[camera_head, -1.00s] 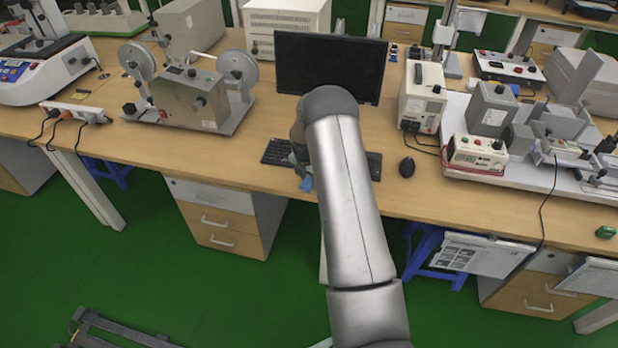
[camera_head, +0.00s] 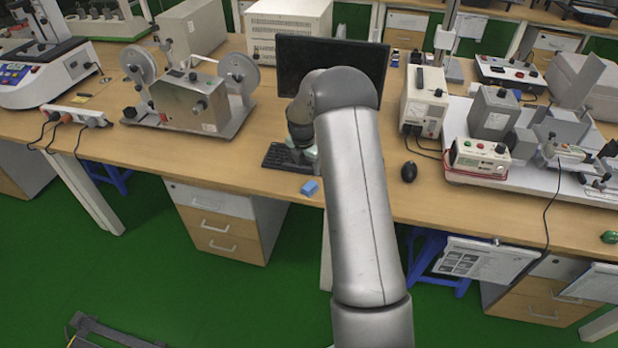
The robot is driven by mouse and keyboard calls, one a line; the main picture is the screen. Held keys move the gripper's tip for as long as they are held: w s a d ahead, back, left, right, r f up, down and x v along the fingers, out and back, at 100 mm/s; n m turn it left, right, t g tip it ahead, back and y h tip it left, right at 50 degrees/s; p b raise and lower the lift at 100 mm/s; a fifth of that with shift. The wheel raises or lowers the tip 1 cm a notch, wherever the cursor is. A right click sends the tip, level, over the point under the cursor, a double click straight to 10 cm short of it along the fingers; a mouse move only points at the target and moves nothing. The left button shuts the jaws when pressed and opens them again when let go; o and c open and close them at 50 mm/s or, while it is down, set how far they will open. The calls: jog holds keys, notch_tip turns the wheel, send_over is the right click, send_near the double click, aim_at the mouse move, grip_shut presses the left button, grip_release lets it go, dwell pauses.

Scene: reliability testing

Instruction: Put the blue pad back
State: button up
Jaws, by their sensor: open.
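A small blue pad (camera_head: 310,187) lies on the wooden bench near its front edge, just in front of the black keyboard (camera_head: 278,158). My gripper (camera_head: 303,156) is above the keyboard, behind the pad and apart from it. It is open. My own arm hides much of the gripper and most of the keyboard.
A black monitor (camera_head: 318,62) stands behind the keyboard. A black mouse (camera_head: 409,171) and a power supply box (camera_head: 424,103) are to the right. A reel machine (camera_head: 192,100) stands to the left. The bench left of the pad is bare.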

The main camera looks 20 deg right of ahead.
jog(key=s+a+r+m, duration=0.5)
jog(key=s+r, duration=0.3)
jog(key=s+a+r+m, duration=0.5)
jog(key=s+a+r, duration=0.1)
jog(key=s+r, duration=0.15)
jog(key=s+a+r+m, duration=0.1)
jog(key=s+a+m, duration=0.2)
jog(key=s+m, duration=0.3)
jog(key=s+a+r+m+y, duration=0.1)
jog(key=s+a+m, duration=0.2)
jog(key=s+m, duration=0.4)
jog(key=s, duration=0.9)
jog(key=shift+s+a+m+y, duration=0.15)
jog(key=shift+a+m+y, duration=0.05)
jog(key=shift+m+y, duration=0.1)
